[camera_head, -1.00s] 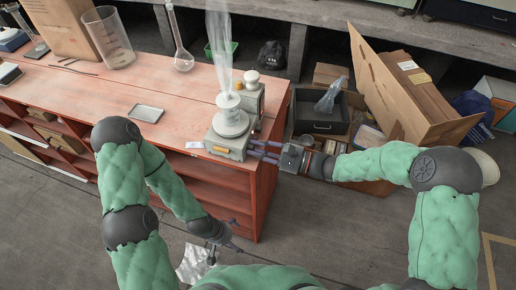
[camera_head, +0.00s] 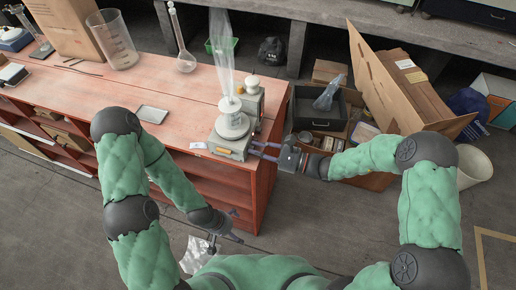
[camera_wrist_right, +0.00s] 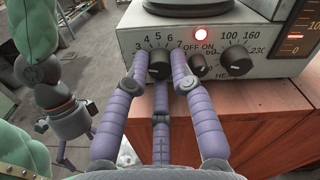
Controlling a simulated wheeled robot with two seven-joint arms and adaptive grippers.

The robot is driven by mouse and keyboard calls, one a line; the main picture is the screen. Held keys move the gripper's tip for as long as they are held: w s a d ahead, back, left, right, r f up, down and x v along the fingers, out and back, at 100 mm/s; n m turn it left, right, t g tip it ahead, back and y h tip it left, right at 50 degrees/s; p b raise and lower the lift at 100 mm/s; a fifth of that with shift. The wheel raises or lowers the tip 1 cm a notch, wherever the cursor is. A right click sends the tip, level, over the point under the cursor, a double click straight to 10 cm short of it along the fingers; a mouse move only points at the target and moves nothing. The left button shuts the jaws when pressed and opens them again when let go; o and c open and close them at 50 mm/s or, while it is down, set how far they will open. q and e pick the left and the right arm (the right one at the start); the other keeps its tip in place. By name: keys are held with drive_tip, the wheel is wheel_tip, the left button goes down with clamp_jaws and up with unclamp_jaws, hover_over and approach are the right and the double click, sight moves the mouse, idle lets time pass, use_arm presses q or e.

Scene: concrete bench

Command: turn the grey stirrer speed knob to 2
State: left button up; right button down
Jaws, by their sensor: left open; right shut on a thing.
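The stirrer hotplate (camera_head: 228,148) stands at the right end of the red bench, its front panel facing me. In the right wrist view, the dark grey stirrer speed knob (camera_wrist_right: 158,64) is at the left of the panel, with the numbers 3 to 7 showing around it. My right gripper (camera_head: 262,151) is shut on this knob; its purple fingers (camera_wrist_right: 160,72) lie around it. The knob's pointer is hidden, so I cannot tell its setting. My left gripper (camera_head: 224,243) is open and empty, low in front of the bench.
Close right of the speed knob are an on/off knob (camera_wrist_right: 197,66) and the heat knob (camera_wrist_right: 236,59). A red lamp (camera_wrist_right: 201,34) is lit above. A tall clear vessel (camera_head: 222,60) stands on the plate. Boxes and a black crate (camera_head: 318,108) fill the floor at right.

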drive_tip(key=c, duration=1.1)
unclamp_jaws()
drive_tip(key=shift+o, duration=0.2)
drive_tip(key=v, duration=1.2)
